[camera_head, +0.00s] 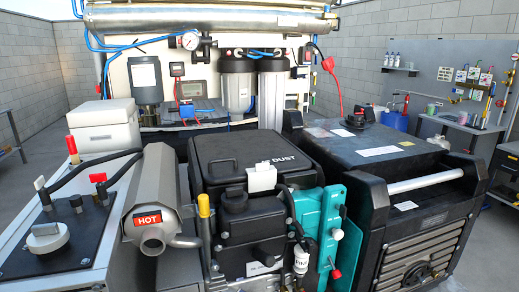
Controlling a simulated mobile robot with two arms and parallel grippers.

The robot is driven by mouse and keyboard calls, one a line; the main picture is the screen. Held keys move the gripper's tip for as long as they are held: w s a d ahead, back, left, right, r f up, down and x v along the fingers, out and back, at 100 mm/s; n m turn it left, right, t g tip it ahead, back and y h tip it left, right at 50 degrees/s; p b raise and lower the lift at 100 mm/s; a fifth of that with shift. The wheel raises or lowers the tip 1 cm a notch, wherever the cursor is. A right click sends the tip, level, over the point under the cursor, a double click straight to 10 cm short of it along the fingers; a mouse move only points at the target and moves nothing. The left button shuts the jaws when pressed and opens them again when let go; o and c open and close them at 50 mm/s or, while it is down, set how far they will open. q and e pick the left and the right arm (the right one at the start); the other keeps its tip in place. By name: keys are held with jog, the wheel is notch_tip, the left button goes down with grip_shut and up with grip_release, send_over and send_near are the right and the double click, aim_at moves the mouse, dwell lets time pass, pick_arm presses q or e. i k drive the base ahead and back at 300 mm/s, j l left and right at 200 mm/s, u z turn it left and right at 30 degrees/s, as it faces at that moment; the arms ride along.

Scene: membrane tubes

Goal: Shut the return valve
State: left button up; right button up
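Neither of my grippers is in view. I cannot tell for certain which part is the return valve. A long steel membrane tube (235,19) runs across the top of the white panel (205,75) at the back. A pressure gauge (190,41) with dark fittings (207,46) sits just below the tube. A red handle-like part (328,64) with a red line below it stands at the panel's right edge. It is too small to tell whether it is a valve or how it is set.
A generator unit with a black cover (250,158), a HOT-marked muffler (150,218) and a teal bracket (325,230) blocks the front. A black box (365,145) with a handle bar stands right. A knob panel (60,240) is left. A workbench (460,123) stands back right.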

aim_at(39, 183)
jog(key=u, duration=1.35)
